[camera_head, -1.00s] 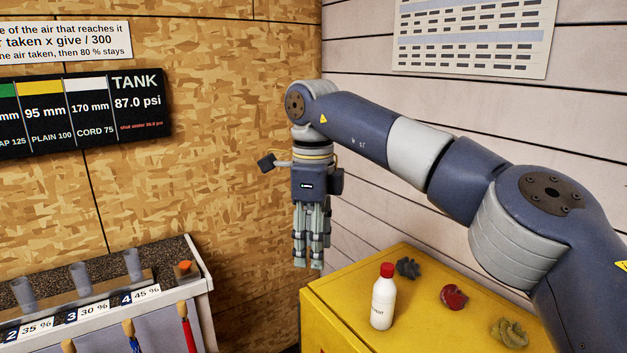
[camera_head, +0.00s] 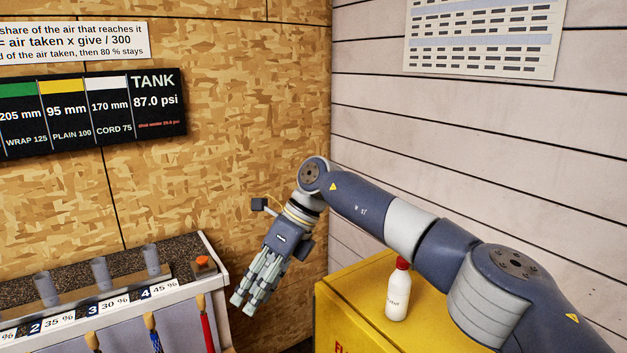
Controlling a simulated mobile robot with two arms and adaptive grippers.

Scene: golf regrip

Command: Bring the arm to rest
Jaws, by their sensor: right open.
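My right arm (camera_head: 448,250) comes in from the lower right and reaches toward the wall corner, bent down at the wrist. My right gripper (camera_head: 247,300) hangs tilted, with its fingers pointing down and to the left. It is open, and I see nothing between its fingers. It is in the air between the bench and the yellow cabinet. My left gripper is not in view.
A yellow cabinet (camera_head: 345,305) stands below the right arm with a red-capped white bottle (camera_head: 398,292) on it. A bench (camera_head: 215,266) at left bears grey cups (camera_head: 100,272), an orange button (camera_head: 203,262) and numbered labels. Handled tools (camera_head: 207,325) hang at its front.

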